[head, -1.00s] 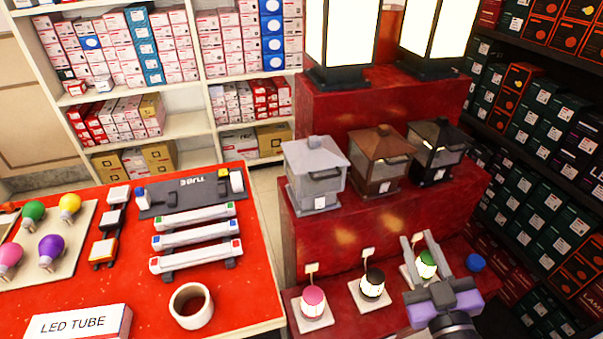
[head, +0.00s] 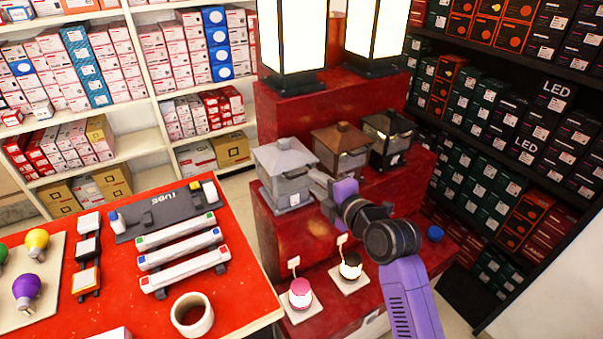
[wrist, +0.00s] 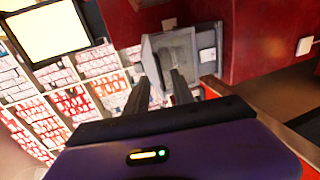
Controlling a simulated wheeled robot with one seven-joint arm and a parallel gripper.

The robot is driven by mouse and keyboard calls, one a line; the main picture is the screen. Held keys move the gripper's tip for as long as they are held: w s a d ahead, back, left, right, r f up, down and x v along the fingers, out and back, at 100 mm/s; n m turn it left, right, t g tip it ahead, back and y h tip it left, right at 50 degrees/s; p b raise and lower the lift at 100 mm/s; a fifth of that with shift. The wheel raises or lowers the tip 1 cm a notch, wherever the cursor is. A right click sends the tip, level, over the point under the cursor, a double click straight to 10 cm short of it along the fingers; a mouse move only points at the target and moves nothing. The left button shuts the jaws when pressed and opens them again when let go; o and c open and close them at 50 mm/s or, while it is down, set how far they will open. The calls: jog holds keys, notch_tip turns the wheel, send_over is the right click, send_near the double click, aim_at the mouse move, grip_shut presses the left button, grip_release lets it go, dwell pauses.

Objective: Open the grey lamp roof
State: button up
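The grey lamp (head: 289,191) stands on the red stepped stand, leftmost of three small lamps. Its grey roof (head: 284,155) looks shut in the head view. My gripper (head: 314,177) is at the right side of the lamp, below the roof's edge, pointing left towards it. In the wrist view the grey lamp (wrist: 180,50) lies ahead of my gripper (wrist: 160,80), whose two dark fingers are apart with nothing seen held between them. The fingertips overlap the lamp's near edge there; I cannot tell whether they touch it. The front handle is not clear.
A brown lamp (head: 342,153) and a black lamp (head: 388,139) stand close to the right. Two tall lit lamps (head: 293,38) are on the upper step. Small pink (head: 300,292) and dark (head: 350,267) lamps stand below. A red table (head: 246,303) is at left.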

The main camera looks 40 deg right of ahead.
aim_at(305, 173)
jog(key=p+x, duration=0.1)
jog(key=x, duration=0.5)
jog(key=shift+w+d, duration=0.15)
jog(key=shift+w, duration=0.15)
jog(key=shift+c, duration=0.3)
grip_shut()
jog(key=shift+f, duration=0.1)
